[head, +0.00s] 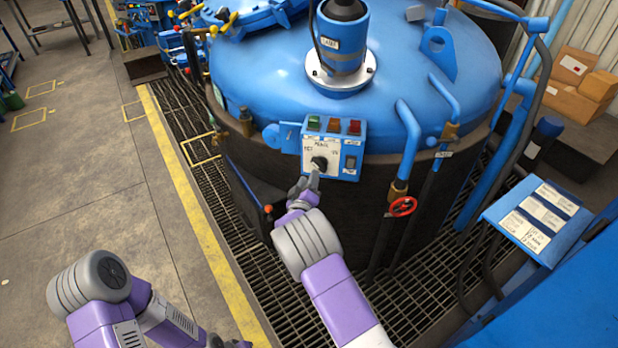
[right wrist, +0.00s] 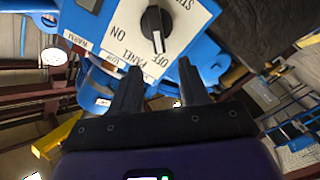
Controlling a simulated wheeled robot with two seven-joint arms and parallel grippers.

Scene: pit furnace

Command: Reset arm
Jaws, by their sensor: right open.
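My right gripper (head: 314,179) is at the front of the blue control box (head: 345,133) on the pit furnace (head: 400,60). In the right wrist view its two dark fingers (right wrist: 160,72) are apart with nothing between them. The black selector knob (head: 319,163) is just beyond the fingertips. It also shows in the right wrist view (right wrist: 156,26), on a white plate with printed words. I cannot tell whether a fingertip touches the box. My left arm is low at the left of the head view, and its dark gripper (head: 228,343) is cut off by the bottom edge.
A red valve wheel (head: 403,207) and blue pipes are right of my right arm. A blue sloped stand with labels (head: 537,218) is farther right. Cardboard boxes (head: 575,80) sit behind it. Grating surrounds the furnace; the floor at left (head: 80,180) is mostly clear.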

